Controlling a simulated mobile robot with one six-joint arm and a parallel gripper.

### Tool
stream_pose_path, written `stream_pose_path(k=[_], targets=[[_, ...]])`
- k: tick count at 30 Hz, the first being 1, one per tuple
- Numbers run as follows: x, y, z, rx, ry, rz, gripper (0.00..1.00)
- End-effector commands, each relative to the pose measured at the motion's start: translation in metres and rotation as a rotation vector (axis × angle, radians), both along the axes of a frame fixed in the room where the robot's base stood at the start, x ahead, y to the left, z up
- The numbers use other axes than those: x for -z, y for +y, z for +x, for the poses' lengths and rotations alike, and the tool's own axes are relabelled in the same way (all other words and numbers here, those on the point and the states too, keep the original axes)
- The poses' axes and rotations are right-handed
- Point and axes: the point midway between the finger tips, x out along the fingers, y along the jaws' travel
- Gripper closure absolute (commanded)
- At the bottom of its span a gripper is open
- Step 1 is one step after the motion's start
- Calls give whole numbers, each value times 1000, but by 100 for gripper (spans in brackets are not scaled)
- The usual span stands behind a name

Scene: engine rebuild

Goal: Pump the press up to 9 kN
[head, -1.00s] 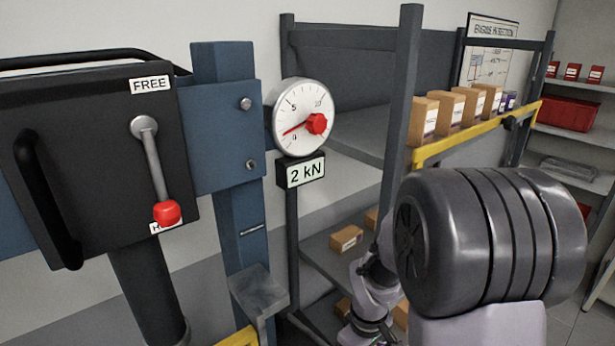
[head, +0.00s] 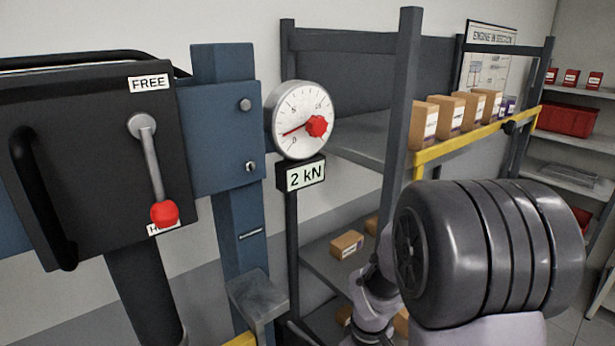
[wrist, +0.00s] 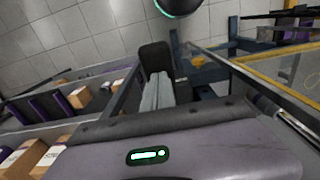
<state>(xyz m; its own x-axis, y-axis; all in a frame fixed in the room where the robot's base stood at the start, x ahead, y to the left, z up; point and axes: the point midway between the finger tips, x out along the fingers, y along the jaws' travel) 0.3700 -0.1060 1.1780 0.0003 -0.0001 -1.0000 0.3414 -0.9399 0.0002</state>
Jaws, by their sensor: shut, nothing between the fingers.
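The blue press frame (head: 238,230) stands at left in the head view. Its round gauge (head: 291,112) has a red needle low on the scale, and the display (head: 301,175) below reads 2 kN. On the dark press box (head: 80,130), a grey lever with a red knob (head: 164,214) points down, away from the FREE label (head: 149,84) and over a partly hidden lower label. A black bar handle (head: 30,190) is on the box's left side. My gripper (wrist: 157,88) shows in the wrist view, shut and empty. It is hidden in the head view.
A shelf rack with a yellow rail (head: 470,140) carries several cardboard boxes (head: 450,113) right of the gauge. A metal ledge (head: 258,292) juts from the press post. White shelves with a red bin (head: 567,120) stand at far right.

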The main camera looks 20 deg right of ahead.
Motion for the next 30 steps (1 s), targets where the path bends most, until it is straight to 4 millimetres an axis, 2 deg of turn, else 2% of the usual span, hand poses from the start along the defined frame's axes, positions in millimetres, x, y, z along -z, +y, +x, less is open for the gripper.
stream_pose_path(k=[15,30], targets=[[22,0,0,0,1,1,100],[21,0,0,0,0,0,100]])
